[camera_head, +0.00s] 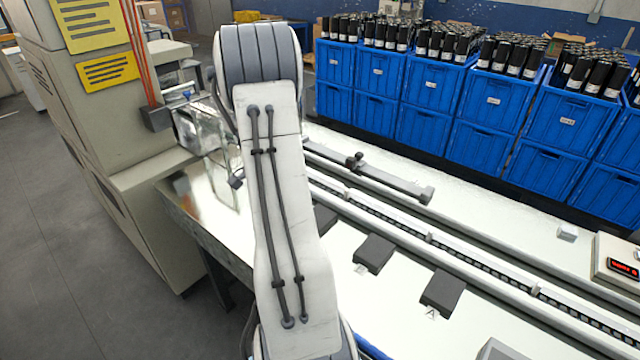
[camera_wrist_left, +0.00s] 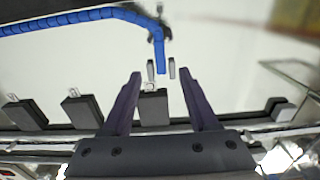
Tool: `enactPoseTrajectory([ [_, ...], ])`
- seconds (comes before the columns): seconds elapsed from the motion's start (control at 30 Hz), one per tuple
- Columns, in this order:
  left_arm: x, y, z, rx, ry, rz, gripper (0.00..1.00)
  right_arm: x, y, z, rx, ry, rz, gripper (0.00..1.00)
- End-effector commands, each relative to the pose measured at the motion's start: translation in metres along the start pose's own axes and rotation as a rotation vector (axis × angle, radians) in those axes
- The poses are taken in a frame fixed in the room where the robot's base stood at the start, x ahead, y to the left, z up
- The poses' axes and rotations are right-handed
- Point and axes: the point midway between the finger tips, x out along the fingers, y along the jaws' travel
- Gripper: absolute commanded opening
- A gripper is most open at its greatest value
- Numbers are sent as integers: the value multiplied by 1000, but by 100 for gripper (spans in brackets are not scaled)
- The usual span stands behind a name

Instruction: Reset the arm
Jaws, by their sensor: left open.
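My left gripper (camera_wrist_left: 161,75) shows in the left wrist view with its two dark fingers spread apart and nothing held between them. A dark block (camera_wrist_left: 153,106) with a small metal tab appears between the fingers, beyond them; how far off it is I cannot tell. My white arm (camera_head: 285,190) rises through the middle of the head view, and its gripper is hidden there. My right gripper is not in view.
Dark blocks (camera_head: 442,292) stick out along the machine's front edge, beside the long conveyor rail (camera_head: 450,245). Blue crates (camera_head: 545,125) full of black rolls line the back. A beige cabinet (camera_head: 110,110) stands at left. A blue hose (camera_wrist_left: 85,17) crosses the wrist view.

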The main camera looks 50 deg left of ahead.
Motion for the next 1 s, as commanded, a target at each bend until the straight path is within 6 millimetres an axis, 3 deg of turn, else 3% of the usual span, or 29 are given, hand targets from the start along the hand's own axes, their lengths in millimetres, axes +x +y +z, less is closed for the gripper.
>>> enactPoseTrajectory([
  [0.23,0,1,-1,3,0,0,60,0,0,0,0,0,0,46],
  [0.37,-8,25,-21,40,4,-2,60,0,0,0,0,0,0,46],
  [0.47,-22,72,-51,104,11,-2,60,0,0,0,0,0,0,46],
  [0.6,-45,169,-85,219,22,3,60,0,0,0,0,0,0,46],
  [0.7,-59,239,-90,300,29,10,60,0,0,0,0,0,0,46],
  [0.87,-78,343,-71,432,38,24,60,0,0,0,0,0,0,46],
  [1.0,-89,417,-30,548,40,40,60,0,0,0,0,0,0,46],
])
